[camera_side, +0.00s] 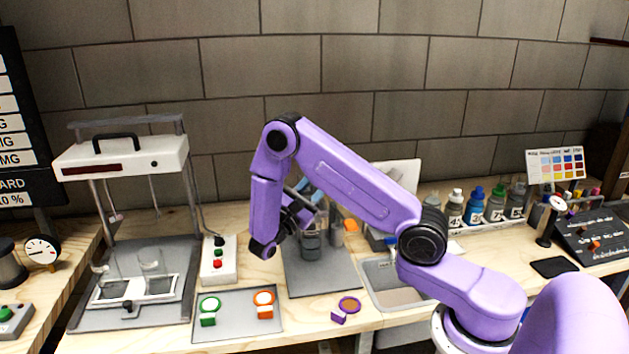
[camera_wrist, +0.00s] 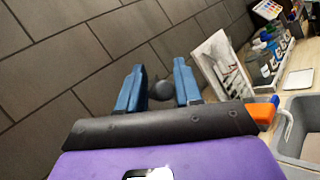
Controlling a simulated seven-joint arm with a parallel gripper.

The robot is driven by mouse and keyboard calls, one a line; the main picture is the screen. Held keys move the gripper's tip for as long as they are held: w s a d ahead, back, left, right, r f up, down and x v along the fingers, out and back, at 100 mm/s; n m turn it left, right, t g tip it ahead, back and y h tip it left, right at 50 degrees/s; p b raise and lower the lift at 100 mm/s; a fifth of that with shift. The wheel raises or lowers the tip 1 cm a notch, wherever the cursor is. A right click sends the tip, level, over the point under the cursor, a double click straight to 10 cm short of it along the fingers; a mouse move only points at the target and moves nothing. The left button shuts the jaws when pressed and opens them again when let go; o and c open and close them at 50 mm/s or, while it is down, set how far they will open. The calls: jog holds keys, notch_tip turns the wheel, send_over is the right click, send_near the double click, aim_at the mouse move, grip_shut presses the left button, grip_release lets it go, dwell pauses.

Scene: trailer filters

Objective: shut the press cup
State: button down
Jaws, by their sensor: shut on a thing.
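The press cup (camera_side: 311,241) is a dark grey cylinder standing on a grey plate (camera_side: 320,279) in the middle of the bench, partly hidden behind my arm. My gripper (camera_side: 312,194) is just above it in the side view. In the wrist view the two blue fingers of my gripper (camera_wrist: 158,76) are closed around a dark round knob (camera_wrist: 162,90). The knob's link to the cup is hidden, and I cannot tell how far the cup is open. An orange part (camera_side: 351,226) stands right of the cup and also shows in the wrist view (camera_wrist: 264,110).
A grey tray (camera_side: 366,285) lies right of the plate. A white press frame (camera_side: 122,157) stands at left, with a button box (camera_side: 218,262) beside it. Green and orange ring pieces lie on a front mat (camera_side: 238,326). Several bottles (camera_side: 475,206) stand at right. The brick wall is close behind.

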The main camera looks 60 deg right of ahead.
jog(key=shift+d+f, duration=0.15)
jog(key=shift+d, duration=0.1)
jog(key=c, duration=1)
grip_release()
jog(key=v, duration=1.2)
jog(key=s+a+r+y, duration=0.1)
jog(key=s+a+y, duration=0.1)
jog(key=s+y, duration=0.5)
jog(key=s+a+r+t+y, duration=0.1)
jog(key=s+a+y, duration=0.2)
jog(key=s+y, duration=0.5)
jog(key=s+a+r+y, duration=0.2)
jog(key=s+y, duration=0.5)
jog(key=s, duration=0.5)
jog(key=shift+s+a+r+n+t+y, duration=0.15)
jog(key=shift+s+a+n+t+y, duration=0.2)
jog(key=shift+a, duration=0.2)
